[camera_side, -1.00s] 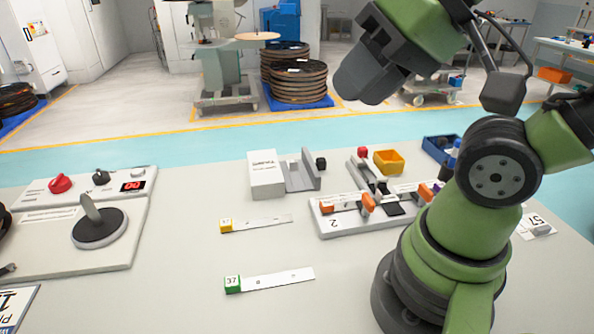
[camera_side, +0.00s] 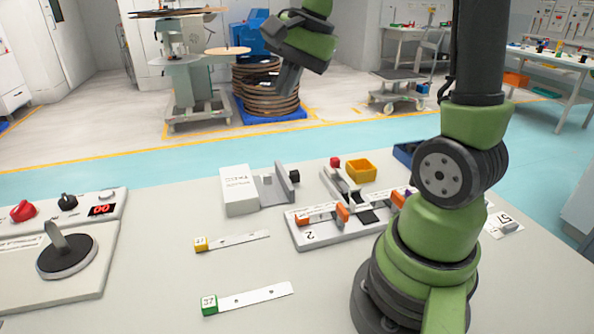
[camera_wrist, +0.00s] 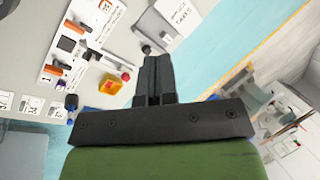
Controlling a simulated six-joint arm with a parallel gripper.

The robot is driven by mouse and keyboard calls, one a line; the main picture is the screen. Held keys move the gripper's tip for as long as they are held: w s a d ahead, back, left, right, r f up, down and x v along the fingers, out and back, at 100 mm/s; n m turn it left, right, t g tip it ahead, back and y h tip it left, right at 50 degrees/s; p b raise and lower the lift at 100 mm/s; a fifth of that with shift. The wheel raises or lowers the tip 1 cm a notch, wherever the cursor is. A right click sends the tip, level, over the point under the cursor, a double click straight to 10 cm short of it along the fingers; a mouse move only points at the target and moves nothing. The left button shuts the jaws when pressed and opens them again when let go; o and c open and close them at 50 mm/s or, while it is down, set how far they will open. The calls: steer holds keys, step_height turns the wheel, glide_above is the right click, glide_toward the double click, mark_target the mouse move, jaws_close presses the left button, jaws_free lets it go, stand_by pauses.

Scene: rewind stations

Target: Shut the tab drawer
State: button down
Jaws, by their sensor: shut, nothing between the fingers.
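The tab drawer is a white box (camera_side: 240,190) with a grey tray (camera_side: 272,188) drawn out of its right side, so it stands open. The tray ends in an upright grey front plate with a black knob (camera_side: 294,177). In the wrist view the white box (camera_wrist: 180,12) is partly cut off at the top edge, with the grey tray (camera_wrist: 155,28) beside it. My gripper (camera_side: 284,100) is high above the table, apart from the drawer, with its fingers pointing down. In the wrist view my gripper (camera_wrist: 154,62) is shut and empty.
A splice block (camera_side: 350,232) with orange clamps, a red knob (camera_side: 335,162) and a yellow bin (camera_side: 361,171) stand right of the drawer. Labelled strips (camera_side: 235,241) lie in front. A control panel (camera_side: 75,270) is at the left. Bare table lies between.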

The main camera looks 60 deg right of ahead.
steer(key=s+d+f+m+y, duration=0.1)
steer(key=d+f+m+y, duration=0.1)
steer(key=d+f+m, duration=1.2)
steer(key=f+n, duration=0.1)
steer(key=f, duration=0.2)
steer(key=w+f, duration=0.1)
steer(key=f, duration=0.2)
steer(key=w+f+n+g, duration=0.1)
steer(key=f, duration=0.3)
steer(key=shift+d+n, duration=0.3)
steer(key=shift+d, duration=0.05)
steer(key=shift+w+a+f, duration=0.25)
steer(key=shift+w+a, duration=0.85)
steer(key=shift+w, duration=0.1)
steer(key=shift+w+a, duration=0.35)
glide_above(268, 195)
